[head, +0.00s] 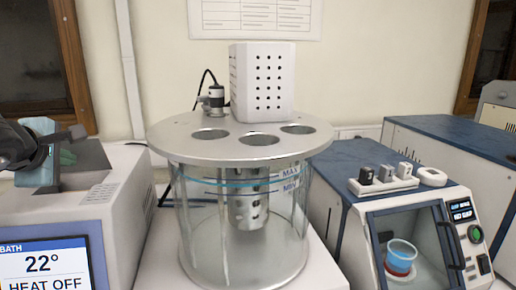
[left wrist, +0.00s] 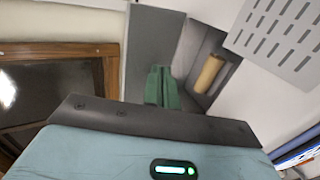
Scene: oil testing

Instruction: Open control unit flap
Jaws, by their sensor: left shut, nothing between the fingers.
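The control unit (head: 120,200) is the pale box at the left of the head view, with a lit screen on its front. A grey flap (head: 90,168) stands raised on its top. In the left wrist view the flap (left wrist: 151,35) is a flat grey panel beside a dark recess, which is uncovered and holds a tan cylinder (left wrist: 209,73). My left gripper (head: 66,158) is over the unit's top, close to the flap. Its green fingers (left wrist: 162,88) are shut and empty, in front of the flap and recess; I cannot tell whether they touch either. My right gripper is not in view.
A glass bath (head: 240,250) with a round metal lid and white perforated head (head: 262,82) stands right of the unit. A blue-and-white device (head: 440,200) with a window is at the right. A slotted vent (left wrist: 285,35) lies beside the recess.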

